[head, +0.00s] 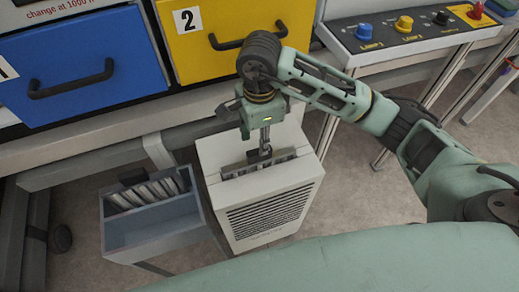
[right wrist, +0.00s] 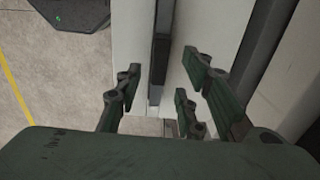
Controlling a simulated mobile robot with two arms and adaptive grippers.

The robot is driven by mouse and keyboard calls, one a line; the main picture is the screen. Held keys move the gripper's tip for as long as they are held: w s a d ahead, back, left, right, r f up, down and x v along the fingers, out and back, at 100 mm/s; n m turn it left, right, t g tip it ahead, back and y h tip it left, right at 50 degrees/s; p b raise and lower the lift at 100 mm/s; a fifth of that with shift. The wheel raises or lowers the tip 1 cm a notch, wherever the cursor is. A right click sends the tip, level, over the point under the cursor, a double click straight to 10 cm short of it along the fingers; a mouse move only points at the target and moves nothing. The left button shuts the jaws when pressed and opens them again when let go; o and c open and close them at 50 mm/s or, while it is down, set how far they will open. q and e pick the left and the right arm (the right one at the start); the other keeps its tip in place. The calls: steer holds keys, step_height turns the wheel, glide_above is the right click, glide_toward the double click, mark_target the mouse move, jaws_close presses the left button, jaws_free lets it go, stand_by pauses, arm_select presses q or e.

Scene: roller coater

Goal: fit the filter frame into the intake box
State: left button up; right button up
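The intake box (head: 272,208), a pale box with a dark louvred front, stands upright on the floor in the head view. The filter frame (head: 284,158) shows as a pale pleated strip with a dark edge at the box's top opening; how deep it sits is hidden. My right gripper (head: 265,146) points down over the frame's middle. In the right wrist view, its fingers (right wrist: 160,82) are apart on either side of a dark upright bar (right wrist: 160,60), with gaps visible. My left gripper is not in view.
A grey bin (head: 155,231) with several pleated filters stands left of the box. A blue drawer (head: 80,55) and a yellow drawer (head: 210,22) are behind, above a grey rail. A control panel (head: 400,32) is at the back right. Floor right of the box is clear.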

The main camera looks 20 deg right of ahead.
step_height(320, 180, up, 5)
steer(key=shift+r, duration=0.1)
stand_by(0.7)
